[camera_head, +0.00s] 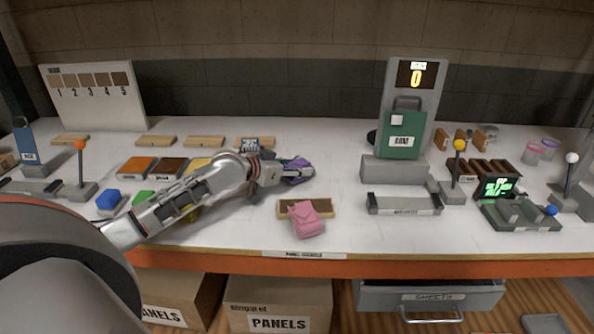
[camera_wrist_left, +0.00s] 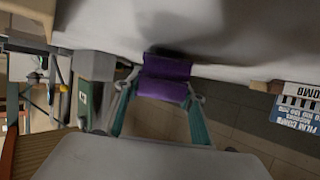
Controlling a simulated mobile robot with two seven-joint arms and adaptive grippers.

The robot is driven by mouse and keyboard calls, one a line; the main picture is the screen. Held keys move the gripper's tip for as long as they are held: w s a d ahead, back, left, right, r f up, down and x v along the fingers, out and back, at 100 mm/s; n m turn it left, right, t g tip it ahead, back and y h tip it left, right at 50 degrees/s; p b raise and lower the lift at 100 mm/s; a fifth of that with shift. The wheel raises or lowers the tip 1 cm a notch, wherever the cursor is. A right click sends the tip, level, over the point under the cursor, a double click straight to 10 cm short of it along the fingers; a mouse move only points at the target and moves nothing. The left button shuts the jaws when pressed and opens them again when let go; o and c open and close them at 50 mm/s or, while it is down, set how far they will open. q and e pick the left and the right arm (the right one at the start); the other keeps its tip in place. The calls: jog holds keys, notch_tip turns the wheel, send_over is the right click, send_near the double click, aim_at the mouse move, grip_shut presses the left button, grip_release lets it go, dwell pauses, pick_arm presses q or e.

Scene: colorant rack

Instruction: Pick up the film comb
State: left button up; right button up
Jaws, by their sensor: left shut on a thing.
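The film comb (camera_wrist_left: 300,108) is a flat plate with a white toothed part and a blue lettered part, upside down at the right edge of the left wrist view. A small dark-and-white plate (camera_head: 249,144), probably the same comb, stands behind my left forearm in the head view. My left gripper (camera_head: 297,172) is to its right and apart from it. It is shut on a purple piece (camera_wrist_left: 165,78), which spans between the fingers in the left wrist view. My right gripper is not in view.
A pink piece (camera_head: 306,220) lies over a shallow wooden tray (camera_head: 285,208) near the front edge. A green panel (camera_head: 400,128) stands on a grey base to the right. Lever stands (camera_head: 454,190) are further right. Clear white bench lies between the purple piece and the green panel.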

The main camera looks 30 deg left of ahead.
pick_arm(q)
jog(key=shift+f, duration=0.2)
jog(key=shift+f, duration=0.1)
jog(key=shift+f, duration=0.15)
jog(key=o, duration=1.1)
